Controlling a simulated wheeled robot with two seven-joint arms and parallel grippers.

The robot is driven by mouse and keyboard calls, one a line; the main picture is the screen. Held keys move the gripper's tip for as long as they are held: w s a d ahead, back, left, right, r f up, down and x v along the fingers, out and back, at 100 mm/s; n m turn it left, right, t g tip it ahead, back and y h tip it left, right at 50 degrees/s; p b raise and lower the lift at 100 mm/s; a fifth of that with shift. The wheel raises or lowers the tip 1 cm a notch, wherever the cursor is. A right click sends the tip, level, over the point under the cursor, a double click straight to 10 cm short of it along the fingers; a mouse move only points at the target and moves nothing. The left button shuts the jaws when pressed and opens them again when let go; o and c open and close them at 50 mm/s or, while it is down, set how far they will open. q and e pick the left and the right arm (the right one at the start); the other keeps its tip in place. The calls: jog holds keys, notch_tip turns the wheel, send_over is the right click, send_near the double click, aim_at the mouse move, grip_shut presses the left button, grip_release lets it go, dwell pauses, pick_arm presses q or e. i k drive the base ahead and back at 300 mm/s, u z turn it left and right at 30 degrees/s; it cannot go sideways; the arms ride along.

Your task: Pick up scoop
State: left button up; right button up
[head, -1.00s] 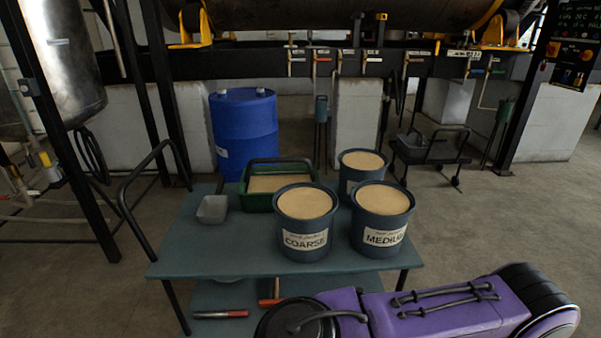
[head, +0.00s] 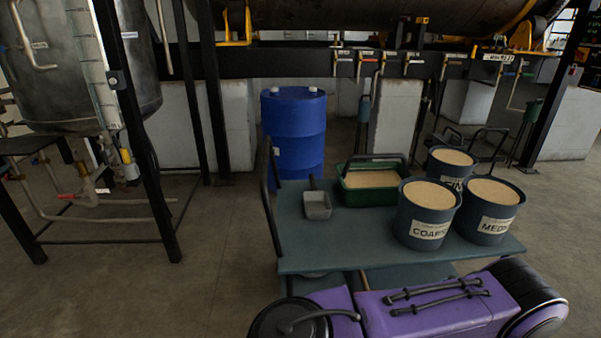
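A small grey scoop (head: 317,205) with an open, box-shaped bowl rests on the left part of a teal cart top (head: 310,258). Its short dark handle points away from me. It lies just left of a green tub (head: 369,194) filled with tan material. Neither of my grippers shows in the head view. Only a purple arm of mine lies across the bottom right, in front of the cart.
Buckets labelled COARSE (head: 428,230) and MEDIUM (head: 488,225), plus a third bucket (head: 448,172), crowd the cart's right side. A black handle rail (head: 269,205) rises at its left end. A blue drum (head: 294,135) stands behind. The floor left of the cart is open.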

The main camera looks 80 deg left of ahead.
aim_at(317, 203)
jog(key=u, duration=1.65)
